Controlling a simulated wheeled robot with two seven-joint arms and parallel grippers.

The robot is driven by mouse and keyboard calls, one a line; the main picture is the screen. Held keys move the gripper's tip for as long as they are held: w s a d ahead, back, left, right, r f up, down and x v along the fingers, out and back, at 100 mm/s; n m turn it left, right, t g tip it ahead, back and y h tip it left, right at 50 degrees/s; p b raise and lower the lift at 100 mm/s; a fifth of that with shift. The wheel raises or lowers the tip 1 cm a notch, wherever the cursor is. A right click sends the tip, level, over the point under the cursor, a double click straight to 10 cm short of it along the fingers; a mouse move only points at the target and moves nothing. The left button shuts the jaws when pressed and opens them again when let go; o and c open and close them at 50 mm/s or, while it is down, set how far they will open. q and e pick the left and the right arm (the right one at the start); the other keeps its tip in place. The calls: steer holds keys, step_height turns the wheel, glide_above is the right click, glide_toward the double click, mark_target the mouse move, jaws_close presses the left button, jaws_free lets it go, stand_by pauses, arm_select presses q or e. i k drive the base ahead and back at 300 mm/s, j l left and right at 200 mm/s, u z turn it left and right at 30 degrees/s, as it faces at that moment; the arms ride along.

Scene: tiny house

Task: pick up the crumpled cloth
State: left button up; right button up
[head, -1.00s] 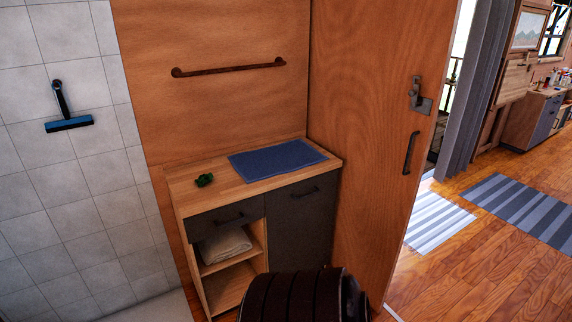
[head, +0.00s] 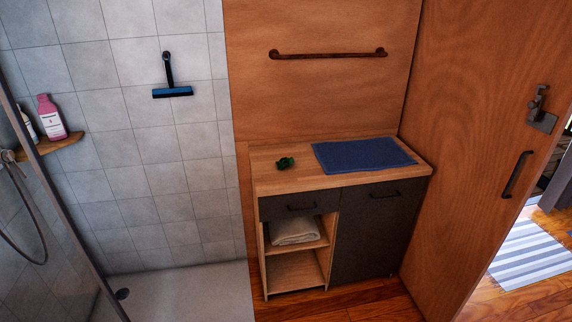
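A small dark green crumpled cloth (head: 285,163) lies on the wooden top of a low cabinet (head: 275,182), near its left end. A flat blue cloth or mat (head: 362,155) lies spread on the same top, to the right of the green one and apart from it. A folded beige towel (head: 295,231) sits on the open shelf under the drawer. Neither of my grippers is in view.
A tiled shower (head: 130,120) with a blue squeegee (head: 171,90) and a corner shelf of bottles (head: 55,120) is at left. A wooden door (head: 480,120) stands at right. A towel bar (head: 328,55) is on the wall above the cabinet. Floor before the cabinet (head: 370,300) looks clear.

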mark_target(284, 162)
steer(key=u, duration=2.75)
steer(key=z, duration=2.3)
steer(key=i+l, duration=1.1)
steer(key=i, duration=0.05)
